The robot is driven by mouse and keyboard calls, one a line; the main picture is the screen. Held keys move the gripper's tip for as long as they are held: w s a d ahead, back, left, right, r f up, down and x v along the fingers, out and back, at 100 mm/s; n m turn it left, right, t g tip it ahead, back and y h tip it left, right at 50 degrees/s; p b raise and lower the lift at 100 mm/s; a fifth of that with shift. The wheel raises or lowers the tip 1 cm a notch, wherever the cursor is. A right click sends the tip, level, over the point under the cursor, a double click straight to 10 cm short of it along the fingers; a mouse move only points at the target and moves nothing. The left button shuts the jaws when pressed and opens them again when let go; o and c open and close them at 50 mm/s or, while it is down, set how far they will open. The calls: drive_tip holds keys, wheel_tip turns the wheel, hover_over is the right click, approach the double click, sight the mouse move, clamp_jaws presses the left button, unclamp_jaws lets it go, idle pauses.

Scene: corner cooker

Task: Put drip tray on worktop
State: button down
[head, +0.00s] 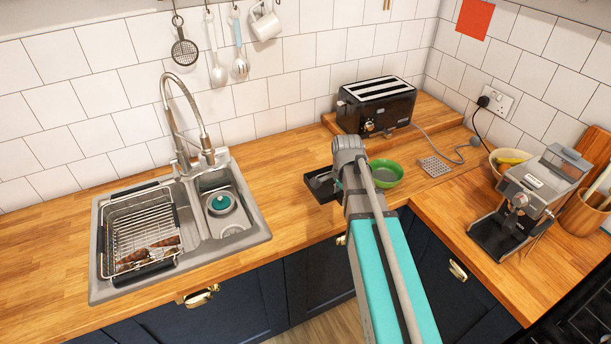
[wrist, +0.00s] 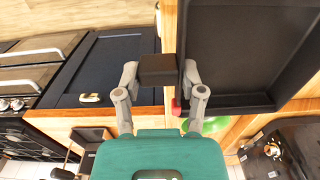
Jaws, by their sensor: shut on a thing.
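The drip tray is a black, shallow, rectangular tray with a raised rim; in the head view it (head: 321,186) shows left of my arm's end, over the worktop (head: 285,190) near its front edge. In the wrist view the tray (wrist: 245,60) fills the upper right. My gripper (wrist: 158,72) is shut on a dark block at the tray's side, which looks like part of the tray. In the head view my wrist hides the fingers and part of the tray. I cannot tell whether the tray touches the worktop.
A green bowl (head: 386,173) stands right of my wrist, close to it. The black toaster (head: 376,104) is behind. A metal grid (head: 435,166) lies to the right, near the coffee machine (head: 528,203). The sink (head: 180,225) is left; bare worktop lies between it and the tray.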

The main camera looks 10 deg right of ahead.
sight(330, 183)
drive_tip(key=shift+s+a+r, duration=0.1)
drive_tip(key=shift+s+a, duration=0.35)
drive_tip(key=shift+a, duration=0.25)
drive_tip(key=shift+w, duration=0.1)
drive_tip(key=w+f+b, duration=0.1)
drive_tip(key=w, duration=0.2)
drive_tip(key=w+f+b, duration=0.2)
drive_tip(key=w, duration=0.1)
drive_tip(key=w+f+b, duration=0.1)
drive_tip(key=w, duration=0.2)
drive_tip(key=shift+w+f+b, duration=0.3)
drive_tip(key=shift+f, duration=0.1)
drive_tip(key=w+f+b, duration=0.2)
drive_tip(key=f+b, duration=0.1)
drive_tip(key=shift+w+f, duration=0.1)
drive_tip(key=shift+w, duration=0.1)
drive_tip(key=shift+w+f+b, duration=0.5)
drive_tip(key=shift+f+b, duration=0.05)
drive_tip(key=shift+b, duration=0.15)
